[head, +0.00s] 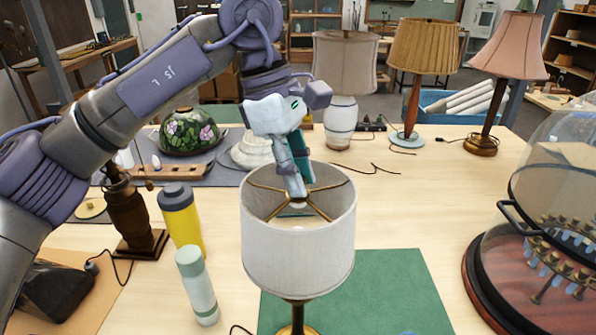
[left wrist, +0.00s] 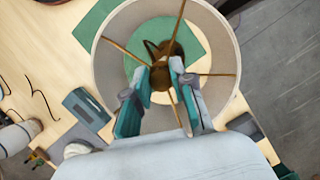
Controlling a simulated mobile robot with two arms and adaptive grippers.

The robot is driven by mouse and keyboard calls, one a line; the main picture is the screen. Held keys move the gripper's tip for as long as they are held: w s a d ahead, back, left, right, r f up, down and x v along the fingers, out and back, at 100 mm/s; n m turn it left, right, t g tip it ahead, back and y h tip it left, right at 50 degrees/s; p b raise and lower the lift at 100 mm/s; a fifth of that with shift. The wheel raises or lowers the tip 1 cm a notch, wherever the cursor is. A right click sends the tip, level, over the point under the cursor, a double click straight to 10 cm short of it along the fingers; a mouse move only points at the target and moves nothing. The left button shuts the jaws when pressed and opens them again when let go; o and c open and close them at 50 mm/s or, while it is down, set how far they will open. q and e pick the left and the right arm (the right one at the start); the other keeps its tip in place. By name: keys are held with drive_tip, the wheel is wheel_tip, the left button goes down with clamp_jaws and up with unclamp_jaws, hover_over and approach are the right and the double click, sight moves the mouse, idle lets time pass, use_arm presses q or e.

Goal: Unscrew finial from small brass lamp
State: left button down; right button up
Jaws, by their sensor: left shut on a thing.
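The small brass lamp stands upright on a green mat (head: 395,290), with a pale drum shade (head: 298,250) and a brass stem and foot (head: 297,318) below it. Thin brass spider arms (left wrist: 210,73) cross the open top of the shade and meet at the middle. My left gripper (head: 298,193) reaches down into the shade's top from above. Its fingertips (left wrist: 160,70) are closed at the centre, on the finial, which they mostly hide. My right gripper is in neither view.
A yellow bottle (head: 183,225) and a pale green bottle (head: 197,285) stand left of the lamp. A glass dome (head: 550,200) stands at the right. Other shaded lamps, including a pleated tan one (head: 425,47), stand behind.

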use_arm(q)
drive_tip(key=n+b, duration=0.1)
drive_tip(key=n+t+b, duration=0.1)
drive_tip(key=n+b, duration=0.2)
drive_tip(key=n, duration=0.1)
drive_tip(key=shift+f+b, duration=0.3)
drive_tip(key=shift+r+n+t+b, duration=0.1)
drive_tip(key=shift+n+t+b, duration=0.35)
drive_tip(key=shift+n, duration=0.35)
drive_tip(key=shift+r+n, duration=0.1)
drive_tip(key=shift+n, duration=0.3)
drive_tip(key=shift+r+n, duration=0.15)
drive_tip(key=shift+n, duration=0.15)
